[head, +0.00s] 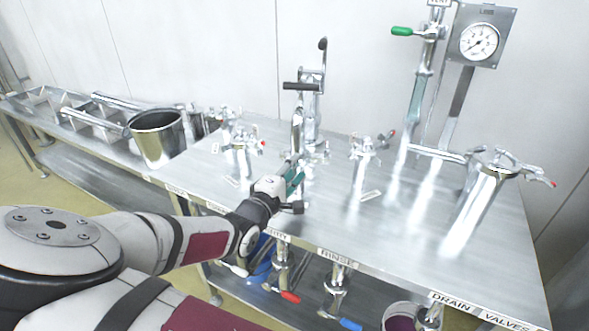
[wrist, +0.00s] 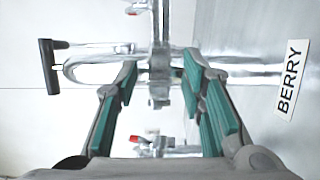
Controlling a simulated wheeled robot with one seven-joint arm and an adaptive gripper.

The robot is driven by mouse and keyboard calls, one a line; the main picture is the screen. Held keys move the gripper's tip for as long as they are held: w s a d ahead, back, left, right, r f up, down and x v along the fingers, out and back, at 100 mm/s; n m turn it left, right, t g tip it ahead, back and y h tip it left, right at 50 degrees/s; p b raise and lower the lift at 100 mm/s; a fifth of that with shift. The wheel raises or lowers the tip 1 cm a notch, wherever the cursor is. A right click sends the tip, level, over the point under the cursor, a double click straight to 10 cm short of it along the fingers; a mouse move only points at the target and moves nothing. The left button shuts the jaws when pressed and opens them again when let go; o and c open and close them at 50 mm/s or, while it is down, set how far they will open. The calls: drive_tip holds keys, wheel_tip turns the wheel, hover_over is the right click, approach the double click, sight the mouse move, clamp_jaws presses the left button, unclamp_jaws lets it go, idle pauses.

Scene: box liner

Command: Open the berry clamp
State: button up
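The BERRY label (wrist: 290,80) lies on the metal table beside the base of a shiny pipe post in the wrist view. A metal fitting on this post, which looks like the berry clamp (wrist: 158,72), is just beyond my fingertips; its fine parts are blurred by glare. My gripper (wrist: 160,84) is open, with its teal-padded fingers apart on either side of the line to the fitting and nothing clearly held. In the head view my gripper (head: 294,178) is close in front of the post. I cannot tell whether the fingers touch the fitting.
A black T-handle (wrist: 50,66) tops the bent pipe. Red-tipped posts stand left (head: 240,155) and right (head: 362,165) of my gripper. A steel pot (head: 157,138), a gauge (head: 479,42) and a wide tilted pipe (head: 477,205) stand farther out. Valves (head: 283,270) hang below the front edge.

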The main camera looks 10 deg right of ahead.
drive_tip(key=shift+w+d, duration=0.15)
clamp_jaws()
